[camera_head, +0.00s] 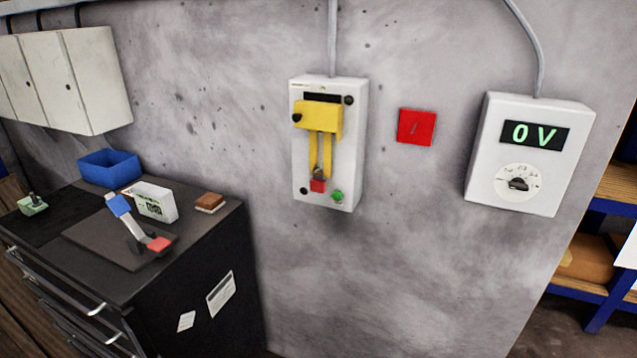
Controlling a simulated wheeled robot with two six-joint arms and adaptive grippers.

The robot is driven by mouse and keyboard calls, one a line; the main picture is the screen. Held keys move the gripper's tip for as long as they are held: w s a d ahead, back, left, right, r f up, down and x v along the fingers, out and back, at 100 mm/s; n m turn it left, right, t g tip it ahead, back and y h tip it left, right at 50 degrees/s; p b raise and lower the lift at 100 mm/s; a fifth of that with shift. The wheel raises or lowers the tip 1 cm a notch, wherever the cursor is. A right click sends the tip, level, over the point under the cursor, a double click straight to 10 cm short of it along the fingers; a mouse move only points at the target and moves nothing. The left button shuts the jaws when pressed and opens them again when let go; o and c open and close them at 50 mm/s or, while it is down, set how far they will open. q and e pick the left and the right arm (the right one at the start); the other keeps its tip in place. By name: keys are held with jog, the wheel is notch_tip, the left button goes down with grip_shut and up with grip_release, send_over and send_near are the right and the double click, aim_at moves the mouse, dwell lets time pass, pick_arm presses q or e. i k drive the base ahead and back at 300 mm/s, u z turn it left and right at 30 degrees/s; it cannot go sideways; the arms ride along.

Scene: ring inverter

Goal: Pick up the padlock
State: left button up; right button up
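A small red padlock (318,186) with a dark shackle shows at the lower end of the yellow lever (316,120) on a white wall box (347,150). The shackle appears to pass through or sit against the lower end of the lever's two yellow arms; the exact fit is too small to tell. Neither of my grippers is in view.
A green knob (337,196) sits close right of the padlock. A red plate (416,127) and a meter reading 0 V (530,160) are on the wall. A black cabinet (215,255) at left bears a blue bin (108,167), a white box (155,202) and a blue-and-red-ended tool (133,222).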

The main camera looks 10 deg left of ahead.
aim_at(317, 185)
jog(key=z, duration=1)
jog(key=i, duration=1.3)
jog(key=u, duration=2)
